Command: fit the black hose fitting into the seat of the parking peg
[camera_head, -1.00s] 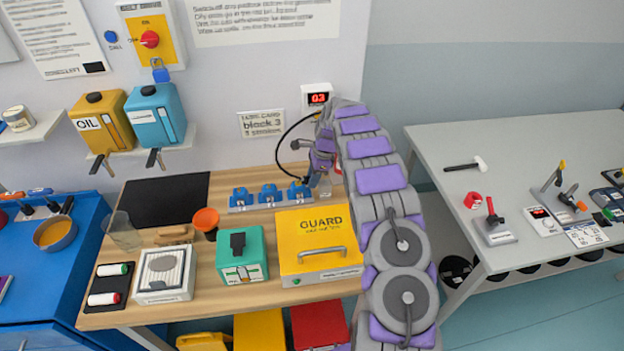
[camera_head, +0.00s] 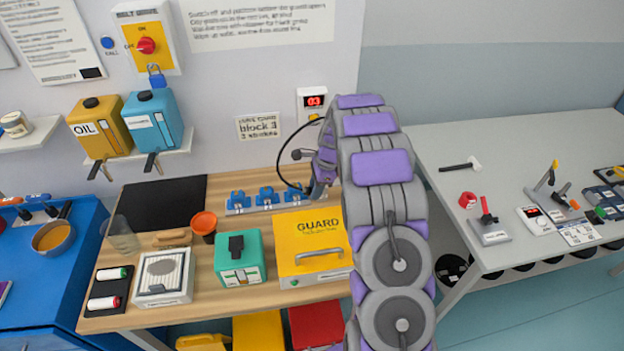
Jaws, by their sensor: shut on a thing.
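The black hose (camera_head: 279,166) loops from the display box on the wall down to my gripper (camera_head: 314,190). My gripper is shut on the black hose fitting at the hose's lower end, low over the back right of the wooden bench. The fitting is small and mostly hidden by the gripper, so its tilt cannot be told. I cannot make out the parking peg or its seat; the spot behind and under the gripper is covered by my arm. Whether the fitting touches anything there cannot be told.
Several blue blocks (camera_head: 265,197) stand in a row just left of the gripper. The yellow guard box (camera_head: 312,262) is in front, beside a green box (camera_head: 239,268). A grey table (camera_head: 520,150) is at the right.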

